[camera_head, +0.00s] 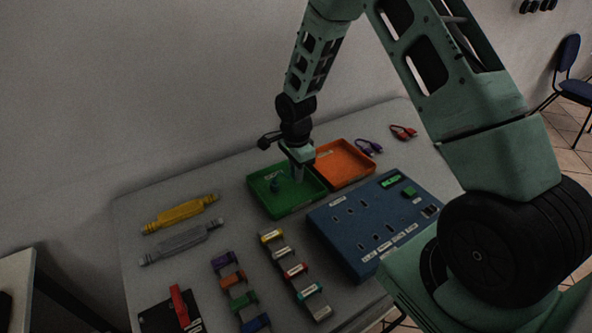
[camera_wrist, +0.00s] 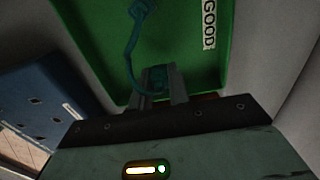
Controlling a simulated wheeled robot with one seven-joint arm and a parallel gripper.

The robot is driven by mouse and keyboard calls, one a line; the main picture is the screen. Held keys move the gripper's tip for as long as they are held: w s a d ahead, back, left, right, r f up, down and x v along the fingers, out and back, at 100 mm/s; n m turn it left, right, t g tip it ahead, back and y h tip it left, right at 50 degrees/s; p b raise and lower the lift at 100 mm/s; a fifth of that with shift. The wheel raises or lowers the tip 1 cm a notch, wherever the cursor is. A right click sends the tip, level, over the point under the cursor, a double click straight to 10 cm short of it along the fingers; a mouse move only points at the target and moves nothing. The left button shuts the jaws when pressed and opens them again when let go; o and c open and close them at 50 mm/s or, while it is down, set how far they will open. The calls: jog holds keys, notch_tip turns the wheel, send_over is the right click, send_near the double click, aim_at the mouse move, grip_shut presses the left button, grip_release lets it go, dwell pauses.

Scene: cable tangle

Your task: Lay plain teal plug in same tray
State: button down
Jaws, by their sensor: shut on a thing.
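The green tray (camera_head: 262,208) stands at the back of the table. In the wrist view the tray (camera_wrist: 205,70) bears a white label reading "GOOD". My gripper (camera_head: 297,178) points down over the tray's right part. In the wrist view my gripper (camera_wrist: 158,88) is shut on a teal plug (camera_wrist: 158,76), which is partly hidden between the fingers. A teal cable (camera_wrist: 130,62) curves from it to another teal end (camera_wrist: 143,8) over the tray floor. A teal end (camera_head: 275,184) also shows in the tray in the head view. I cannot tell whether the held plug touches the floor.
An orange tray (camera_head: 342,164) adjoins the green one on the right. A blue socket panel (camera_head: 372,224) lies in front. Purple (camera_head: 369,146) and red (camera_head: 403,132) cables lie at the back right. Yellow (camera_head: 181,213) and grey (camera_head: 181,242) bars and several coloured clips lie left and front.

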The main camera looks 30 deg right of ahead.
jog(key=c, duration=1.3)
grip_release()
jog(key=shift+o, duration=0.2)
notch_tip(320, 180, up, 18)
jog(key=f+b, duration=0.1)
jog(key=b, duration=0.1)
jog(key=s+a+r+n, duration=0.2)
jog(key=s+a+n, duration=0.4)
jog(key=s+a, duration=0.15)
jog(key=s+a+r+n, duration=0.2)
jog(key=s+a+n, duration=0.4)
jog(key=a+n, duration=0.15)
jog(key=s+a+n, duration=0.2)
jog(key=s+n, duration=0.4)
jog(key=s, duration=0.2)
jog(key=s+a+f+n, duration=0.1)
jog(key=s+a+n, duration=0.2)
jog(key=s+n, duration=0.3)
jog(key=shift+s+y, duration=0.3)
jog(key=shift+s, duration=0.8)
